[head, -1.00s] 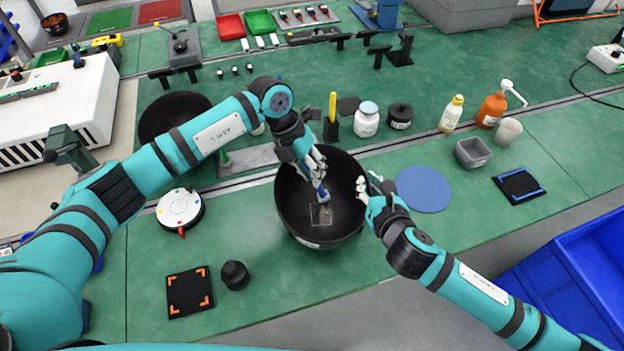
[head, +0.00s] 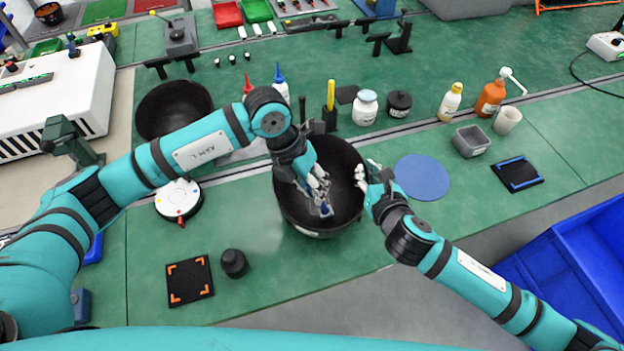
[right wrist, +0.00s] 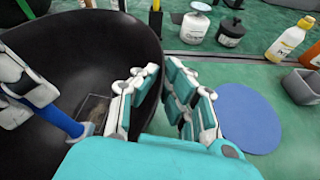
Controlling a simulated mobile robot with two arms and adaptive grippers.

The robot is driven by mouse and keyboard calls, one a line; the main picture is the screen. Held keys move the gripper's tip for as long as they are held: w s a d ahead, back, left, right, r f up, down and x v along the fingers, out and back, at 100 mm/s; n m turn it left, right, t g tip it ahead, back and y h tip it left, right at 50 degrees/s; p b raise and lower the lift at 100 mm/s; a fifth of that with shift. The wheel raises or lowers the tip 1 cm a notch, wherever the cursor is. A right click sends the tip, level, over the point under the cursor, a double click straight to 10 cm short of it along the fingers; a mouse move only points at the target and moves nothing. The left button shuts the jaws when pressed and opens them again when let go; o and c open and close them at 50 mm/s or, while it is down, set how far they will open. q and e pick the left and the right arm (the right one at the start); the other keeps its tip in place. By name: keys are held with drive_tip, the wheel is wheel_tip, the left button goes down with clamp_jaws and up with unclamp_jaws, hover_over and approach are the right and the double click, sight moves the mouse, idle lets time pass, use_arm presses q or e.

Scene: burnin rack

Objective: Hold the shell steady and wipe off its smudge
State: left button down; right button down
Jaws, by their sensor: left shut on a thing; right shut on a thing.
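The shell is a large black bowl (head: 349,205) on the green bench. My right gripper (head: 364,178) is shut on its right rim, with fingers on both sides of the wall in the right wrist view (right wrist: 160,100). My left gripper (head: 320,187) is inside the bowl, shut on a blue-handled tool (head: 325,209). The tool also shows in the right wrist view (right wrist: 57,122), its working end near the bowl's inner wall.
A second black bowl (head: 157,112) stands at the left behind my left arm. A blue round mat (head: 422,177) lies right of the shell. A white round device (head: 178,201), a small black cylinder (head: 233,263) and a black marked pad (head: 190,281) are left and front.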

use_arm(q)
drive_tip(key=shift+w+r, duration=0.1)
drive_tip(key=shift+r, duration=3.35)
drive_tip(key=shift+f, duration=0.15)
drive_tip(key=shift+f, duration=3.35)
drive_tip(key=shift+w+a+f, duration=0.6)
drive_tip(key=shift+w+a, duration=0.1)
drive_tip(key=shift+w, duration=3.45)
drive_tip(key=shift+s+d, duration=0.2)
drive_tip(key=shift+s, duration=1.05)
drive_tip(key=shift+s+d, duration=0.25)
drive_tip(key=shift+s, duration=1.05)
drive_tip(key=shift+s+d, duration=0.2)
drive_tip(key=shift+s, duration=1.05)
drive_tip(key=shift+s+r, duration=0.2)
drive_tip(key=shift+r, duration=0.4)
drive_tip(key=shift+s+r, duration=0.15)
drive_tip(key=shift+r, duration=3.35)
drive_tip(key=shift+f, duration=0.15)
